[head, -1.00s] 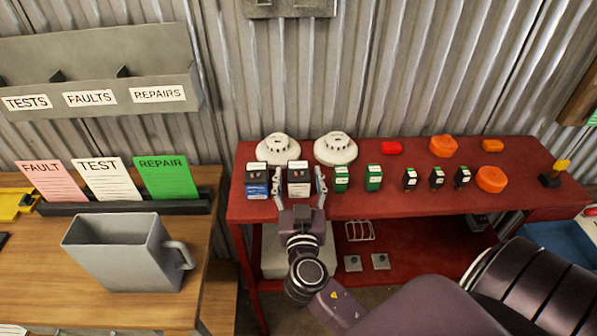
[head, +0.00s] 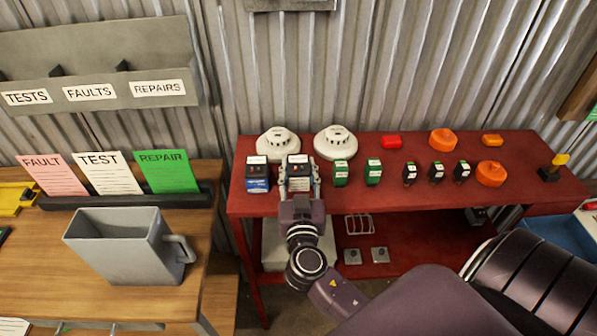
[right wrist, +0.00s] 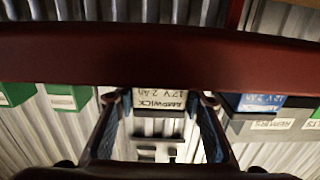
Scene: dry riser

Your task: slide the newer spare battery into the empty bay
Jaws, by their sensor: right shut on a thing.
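Two spare batteries stand at the left end of the red bench. One is dark with a pale label (head: 297,160). The other, beside it on the left, is dark with a blue lower label (head: 257,183). My right gripper (head: 298,182) is shut on the pale-labelled battery, which is upright on the bench. In the right wrist view this battery (right wrist: 160,99) sits between the fingertips (right wrist: 160,108), its print reading 12 V 2 Ah upside down. The blue-labelled one (right wrist: 262,102) is to its right. Dates are unreadable. I see no empty bay. My left gripper is not in view.
The red bench (head: 400,204) also holds two white detectors (head: 335,142), green boxes (head: 340,173), small dark parts and orange caps (head: 443,140). A grey jug-like holder (head: 120,248) stands on the wooden bench, left. Corrugated wall closes the back.

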